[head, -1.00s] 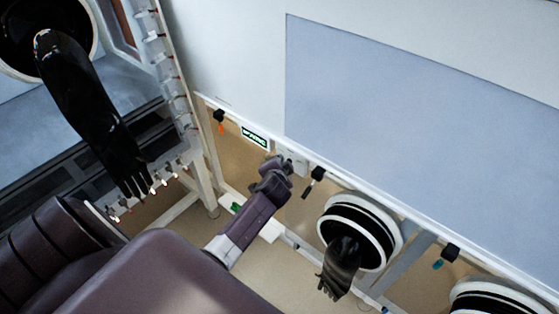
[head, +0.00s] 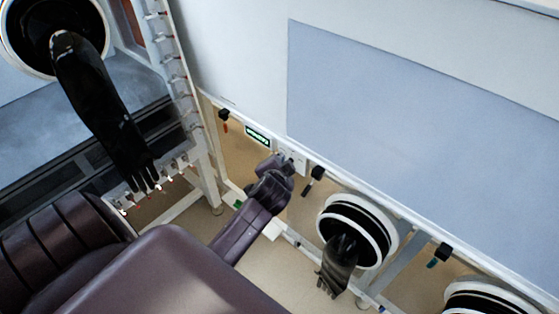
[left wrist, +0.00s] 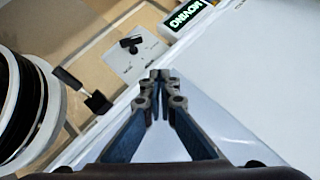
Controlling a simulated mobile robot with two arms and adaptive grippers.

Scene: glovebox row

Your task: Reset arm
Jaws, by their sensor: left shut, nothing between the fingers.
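My left gripper (head: 284,160) is near the wall panel in the middle of the head view, small and partly hidden by its own wrist. In the left wrist view the left gripper (left wrist: 159,78) has its fingertips together with nothing between them. A pale plate (left wrist: 138,58) with a black knob (left wrist: 131,44) lies just beyond the fingertips, which appear apart from the knob. The plate also shows beside the gripper in the head view (head: 299,160). A lit green sign (left wrist: 186,13) that seems to read MOVING, upside down, is beside the plate; it also shows in the head view (head: 257,135). My right gripper is not in view.
A black-handled lever or switch (head: 314,179) hangs right of the gripper. Beyond it is a round glove port (head: 386,214) with a dangling black glove (head: 337,267). Another long black glove (head: 95,95) hangs at upper left. A white frame post (head: 207,180) stands left.

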